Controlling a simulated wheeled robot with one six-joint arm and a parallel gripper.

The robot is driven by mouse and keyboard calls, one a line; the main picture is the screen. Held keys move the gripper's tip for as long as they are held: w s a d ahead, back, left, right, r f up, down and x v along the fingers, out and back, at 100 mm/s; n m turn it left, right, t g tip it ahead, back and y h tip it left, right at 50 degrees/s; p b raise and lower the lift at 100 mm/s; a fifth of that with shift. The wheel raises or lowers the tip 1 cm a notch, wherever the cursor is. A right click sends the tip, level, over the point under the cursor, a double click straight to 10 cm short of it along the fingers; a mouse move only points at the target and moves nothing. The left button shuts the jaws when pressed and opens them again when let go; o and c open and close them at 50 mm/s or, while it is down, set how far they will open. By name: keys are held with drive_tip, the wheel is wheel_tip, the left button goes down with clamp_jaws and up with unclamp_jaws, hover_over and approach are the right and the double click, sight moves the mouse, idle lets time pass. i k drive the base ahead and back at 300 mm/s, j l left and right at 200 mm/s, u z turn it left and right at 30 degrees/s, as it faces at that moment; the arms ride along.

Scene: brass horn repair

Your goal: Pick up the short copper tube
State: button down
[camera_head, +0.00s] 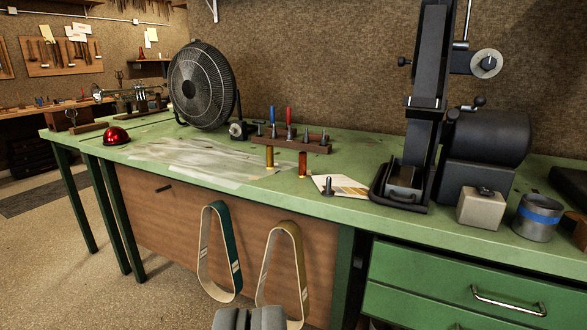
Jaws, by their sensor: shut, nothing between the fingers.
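Two small upright tubes stand on the green bench in front of a dark tool rack. The right one is an orange-brown copper tube (302,164). The left one is a yellower, brass-coloured tube (269,156). They stand a little apart, and both look short. My gripper (249,318) shows only as grey finger ends at the bottom edge of the view. It is shut and empty, in front of the bench and apart from both tubes.
The tool rack (312,148) stands close behind the tubes. A fan (203,86) and red dome (116,135) are left. Two sanding belts (234,262) hang in front.

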sight(302, 155)
drive_tip(key=i+l+u, duration=0.1)
drive_tip(key=i+l, duration=0.3)
drive_tip(key=i, duration=0.25)
drive_tip(key=i+l, duration=0.5)
drive_tip(key=i, duration=0.15)
drive_tip(key=i+j+u, duration=0.05)
